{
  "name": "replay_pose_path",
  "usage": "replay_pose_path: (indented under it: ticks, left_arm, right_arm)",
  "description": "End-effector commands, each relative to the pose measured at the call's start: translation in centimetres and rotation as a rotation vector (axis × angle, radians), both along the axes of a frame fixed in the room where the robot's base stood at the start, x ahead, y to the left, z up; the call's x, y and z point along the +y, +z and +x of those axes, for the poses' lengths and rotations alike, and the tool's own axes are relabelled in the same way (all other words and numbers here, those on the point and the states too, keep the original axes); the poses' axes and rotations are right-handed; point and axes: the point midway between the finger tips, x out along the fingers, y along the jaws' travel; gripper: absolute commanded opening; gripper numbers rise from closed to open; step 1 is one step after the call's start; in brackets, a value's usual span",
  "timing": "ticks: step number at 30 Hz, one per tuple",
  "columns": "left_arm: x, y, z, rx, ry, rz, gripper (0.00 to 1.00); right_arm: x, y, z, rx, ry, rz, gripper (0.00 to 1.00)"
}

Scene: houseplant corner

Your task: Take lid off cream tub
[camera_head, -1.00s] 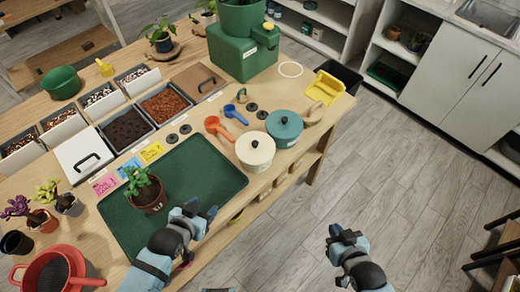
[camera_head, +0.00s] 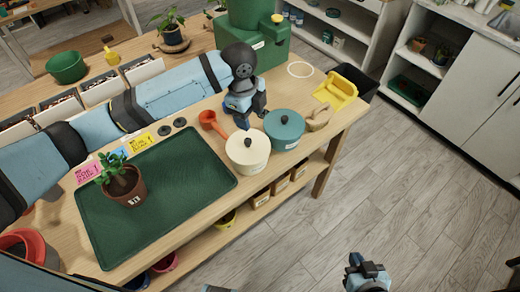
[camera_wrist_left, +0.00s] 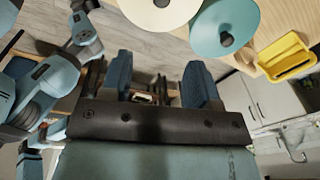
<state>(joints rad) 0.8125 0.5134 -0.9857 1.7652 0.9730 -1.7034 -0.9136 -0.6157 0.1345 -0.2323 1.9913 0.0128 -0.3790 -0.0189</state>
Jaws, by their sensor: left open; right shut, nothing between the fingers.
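The cream tub (camera_head: 247,163) stands upright near the table's front edge. Its cream lid (camera_head: 235,146) with a dark round knob (camera_head: 247,143) sits on top; it also shows at the top edge of the left wrist view (camera_wrist_left: 160,12). My left gripper (camera_head: 243,120) hangs just behind the tub in the head view, open and empty, apart from the knob. Its two blue fingers (camera_wrist_left: 160,65) show in the left wrist view with nothing between them. My right gripper (camera_head: 366,268) is shut and empty, over the floor beyond the table's front edge.
A teal lidded tub (camera_head: 285,130) stands close to the right of the cream one. A red scoop (camera_head: 209,119) lies to its left, and a yellow tray (camera_head: 335,90) sits at the right end. The green mat (camera_head: 180,190) holds a potted plant (camera_head: 122,182). My left arm covers several bins.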

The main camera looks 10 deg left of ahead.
Motion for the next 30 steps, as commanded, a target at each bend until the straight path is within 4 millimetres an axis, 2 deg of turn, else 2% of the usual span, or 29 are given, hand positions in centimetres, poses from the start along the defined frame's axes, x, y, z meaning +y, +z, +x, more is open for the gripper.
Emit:
replay_pose_path:
  ticks: [4,8,18,26,30]
  left_arm:
    - [1.8,1.5,0.7,0.027,-0.062,0.082,0.56]
    - [2.2,1.2,0.7,0.039,-0.077,0.102,0.56]
    - [2.1,-5.1,0.6,0.039,-0.076,0.099,0.56]
    - [2.0,-7.1,0.7,0.037,-0.075,0.099,0.56]
    - [1.9,-9.1,0.7,0.039,-0.075,0.100,0.56]
  right_arm:
    - [0.2,-0.4,0.1,-0.006,0.006,0.001,0.00]
    - [0.3,-0.2,0.1,-0.008,0.008,0.002,0.00]
    - [0.2,-0.1,0.1,-0.006,0.007,0.000,0.00]
    - [-0.1,-0.3,0.0,-0.002,0.005,-0.005,0.00]
    - [-0.1,0.1,0.0,-0.002,0.004,-0.006,0.00]
